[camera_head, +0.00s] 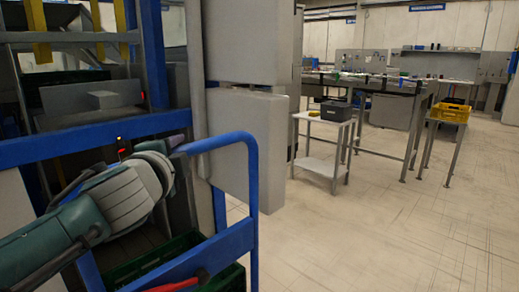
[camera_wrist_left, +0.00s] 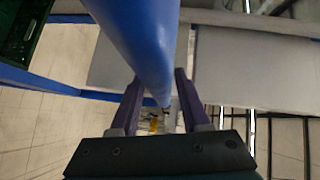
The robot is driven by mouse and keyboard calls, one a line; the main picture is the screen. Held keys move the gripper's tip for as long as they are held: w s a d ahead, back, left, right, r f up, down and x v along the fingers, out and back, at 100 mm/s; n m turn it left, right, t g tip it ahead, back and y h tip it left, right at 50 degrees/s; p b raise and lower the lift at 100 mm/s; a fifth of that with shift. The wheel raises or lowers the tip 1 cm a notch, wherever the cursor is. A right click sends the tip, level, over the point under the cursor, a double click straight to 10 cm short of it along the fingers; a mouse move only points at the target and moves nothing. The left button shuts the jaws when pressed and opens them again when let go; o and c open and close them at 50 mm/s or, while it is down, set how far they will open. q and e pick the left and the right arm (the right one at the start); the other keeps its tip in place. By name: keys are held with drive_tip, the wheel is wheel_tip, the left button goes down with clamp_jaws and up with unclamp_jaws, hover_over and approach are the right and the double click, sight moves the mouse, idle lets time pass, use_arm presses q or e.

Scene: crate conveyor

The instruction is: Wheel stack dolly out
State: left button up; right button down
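A blue tubular handle (camera_head: 238,150) rises at the lower centre of the head view, above dark green crates (camera_head: 170,265). It seems to belong to the stack dolly, whose base and wheels are out of view. My left arm comes in from the left, and its gripper (camera_head: 176,147) is at the left end of the handle's top bar. In the left wrist view the blue bar (camera_wrist_left: 140,40) runs between the two fingers of my left gripper (camera_wrist_left: 160,78). The fingers appear shut on it, one on each side. My right gripper is not in view.
A blue frame (camera_head: 110,138) and grey panels (camera_head: 245,135) stand close behind the handle. A small table (camera_head: 322,168) with a dark bin (camera_head: 336,111) and workbenches stand farther right, with a yellow crate (camera_head: 449,113). The floor (camera_head: 380,240) at the lower right is clear.

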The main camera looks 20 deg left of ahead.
use_arm(q)
clamp_jaws()
idle(1.1)
